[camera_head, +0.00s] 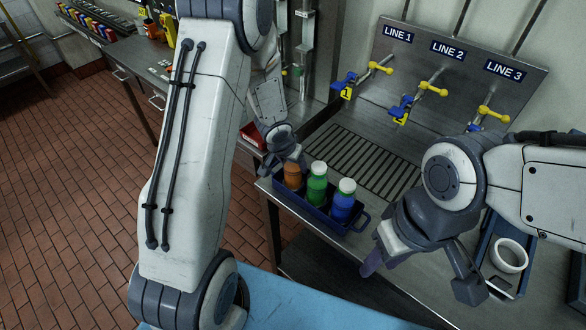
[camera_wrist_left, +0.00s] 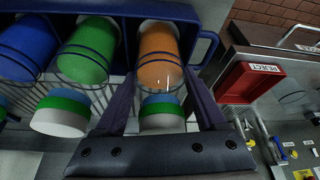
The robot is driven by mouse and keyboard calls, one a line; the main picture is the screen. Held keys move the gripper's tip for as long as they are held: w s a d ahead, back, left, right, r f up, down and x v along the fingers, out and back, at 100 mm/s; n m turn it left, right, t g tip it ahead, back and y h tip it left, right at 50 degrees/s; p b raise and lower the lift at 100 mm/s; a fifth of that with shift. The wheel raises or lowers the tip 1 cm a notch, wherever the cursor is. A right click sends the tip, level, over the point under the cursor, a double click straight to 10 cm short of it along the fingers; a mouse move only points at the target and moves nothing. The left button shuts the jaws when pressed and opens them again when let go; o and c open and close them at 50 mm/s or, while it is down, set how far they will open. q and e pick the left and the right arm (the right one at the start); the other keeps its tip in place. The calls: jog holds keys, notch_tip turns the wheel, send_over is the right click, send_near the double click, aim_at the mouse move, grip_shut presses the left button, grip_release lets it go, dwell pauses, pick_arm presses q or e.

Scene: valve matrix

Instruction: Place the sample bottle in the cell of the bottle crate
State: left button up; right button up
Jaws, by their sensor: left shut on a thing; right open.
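The sample bottle with orange contents (camera_head: 292,176) is upright at the left end of the dark blue bottle crate (camera_head: 322,216). My left gripper (camera_head: 287,158) is shut on it near the top and hides its cap in the head view. In the left wrist view, the gripper's fingers (camera_wrist_left: 165,108) lie on both sides of the orange bottle (camera_wrist_left: 160,58). Its lower end is at the crate's end cell (camera_wrist_left: 188,10), level with the neighbouring bottles; whether it touches the cell floor is hidden. My right gripper (camera_head: 420,272) is open and empty, right of the crate.
A green bottle (camera_head: 316,187) and a blue bottle (camera_head: 342,204) stand in the crate beside the orange one. A red reject bin (camera_wrist_left: 255,82) is close to the crate. A slatted drain (camera_head: 362,160) lies behind it, below the valve panel (camera_head: 455,75). A white tape roll (camera_head: 509,256) is at right.

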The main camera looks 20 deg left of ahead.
pick_arm(q)
jog(key=shift+r, duration=0.1)
jog(key=shift+f, duration=0.25)
jog(key=o, duration=1.6)
jog(key=shift+r, duration=0.1)
